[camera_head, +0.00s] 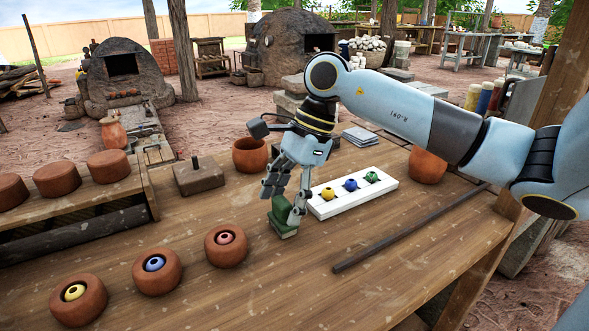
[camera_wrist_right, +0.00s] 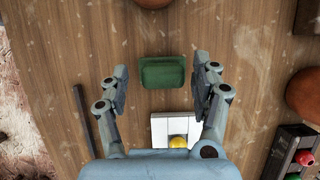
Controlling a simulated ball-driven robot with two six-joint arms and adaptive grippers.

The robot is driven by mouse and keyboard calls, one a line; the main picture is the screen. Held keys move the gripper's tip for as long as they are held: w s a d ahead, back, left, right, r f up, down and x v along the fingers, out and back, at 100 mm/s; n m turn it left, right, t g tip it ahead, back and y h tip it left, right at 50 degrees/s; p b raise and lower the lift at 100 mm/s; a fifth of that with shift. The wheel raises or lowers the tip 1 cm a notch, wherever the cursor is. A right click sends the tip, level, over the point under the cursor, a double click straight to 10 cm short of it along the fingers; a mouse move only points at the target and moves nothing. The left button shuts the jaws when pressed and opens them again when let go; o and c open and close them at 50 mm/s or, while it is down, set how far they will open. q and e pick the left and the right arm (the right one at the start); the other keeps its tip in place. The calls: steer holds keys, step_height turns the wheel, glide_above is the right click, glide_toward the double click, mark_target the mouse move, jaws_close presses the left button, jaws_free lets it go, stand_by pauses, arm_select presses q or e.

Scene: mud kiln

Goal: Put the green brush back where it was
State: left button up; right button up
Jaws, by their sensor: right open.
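The green brush (camera_head: 284,222) lies on the wooden table under my right gripper (camera_head: 284,204). In the right wrist view the brush (camera_wrist_right: 162,73) shows as a green block between the two spread fingers, with a gap on each side. My right gripper is open and does not grip it. In the head view the fingers hide part of the brush. My left gripper is not in view.
A white tray (camera_head: 322,212) with yellow, blue and green pieces stands right of the gripper. Clay pots with coloured rings (camera_head: 226,246) line the front left. A clay pot (camera_head: 249,155) stands behind the gripper. A dark rod (camera_head: 405,232) lies to the right.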

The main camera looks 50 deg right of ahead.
steer(key=v, duration=1.1)
steer(key=shift+p, duration=0.35)
